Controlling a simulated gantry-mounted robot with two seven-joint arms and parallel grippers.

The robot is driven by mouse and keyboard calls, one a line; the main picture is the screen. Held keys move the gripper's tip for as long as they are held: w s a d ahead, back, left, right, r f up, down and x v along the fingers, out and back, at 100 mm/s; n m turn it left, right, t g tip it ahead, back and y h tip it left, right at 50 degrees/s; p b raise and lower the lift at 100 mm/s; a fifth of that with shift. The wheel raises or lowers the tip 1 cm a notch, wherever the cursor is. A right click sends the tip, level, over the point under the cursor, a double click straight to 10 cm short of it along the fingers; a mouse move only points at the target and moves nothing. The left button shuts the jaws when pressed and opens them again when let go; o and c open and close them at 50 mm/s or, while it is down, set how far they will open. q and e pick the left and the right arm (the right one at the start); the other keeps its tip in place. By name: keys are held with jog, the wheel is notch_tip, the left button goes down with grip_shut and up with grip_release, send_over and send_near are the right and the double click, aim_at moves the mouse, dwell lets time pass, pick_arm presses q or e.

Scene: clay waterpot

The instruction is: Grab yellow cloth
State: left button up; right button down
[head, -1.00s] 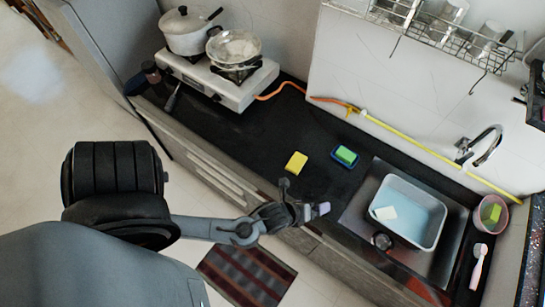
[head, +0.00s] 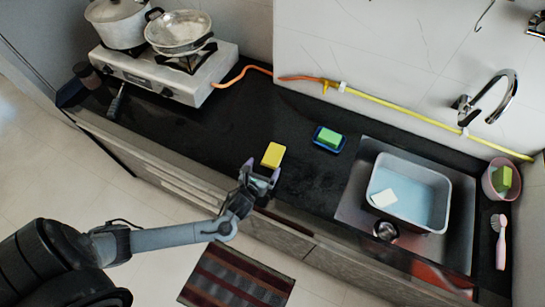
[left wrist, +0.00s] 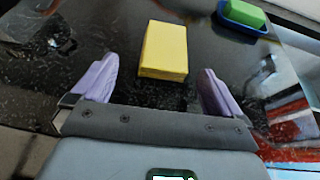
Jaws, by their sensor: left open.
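The yellow cloth (head: 273,155) is a small, thick yellow block lying flat on the black counter near its front edge. In the left wrist view the yellow cloth (left wrist: 164,50) lies just ahead of the fingers, roughly centred between them. My left gripper (head: 261,178) is open and empty at the counter's front edge, close to the near side of the cloth. Its two purple fingertips (left wrist: 156,82) are spread wide in the left wrist view, and the cloth appears narrower than the gap. My right gripper is not in view.
A green sponge in a blue dish (head: 316,141) lies right of the cloth. A sink holds a grey basin (head: 446,185) with water and a white piece. A stove (head: 222,66) with pots stands at the back left. The counter (head: 215,135) left of the cloth is clear.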

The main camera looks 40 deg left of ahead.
aim_at(272, 156)
pick_arm(q)
jog(key=shift+d+r+b+x, duration=0.15)
jog(key=shift+b+x, duration=0.2)
jog(key=shift+x, duration=1.5)
jog(key=shift+d+r+b+x, duration=0.1)
jog(key=shift+b+x, duration=0.25)
jog(key=shift+x, duration=1.5)
jog(key=shift+w, duration=0.15)
jog(key=shift+c, duration=0.5)
jog(key=c, duration=0.9)
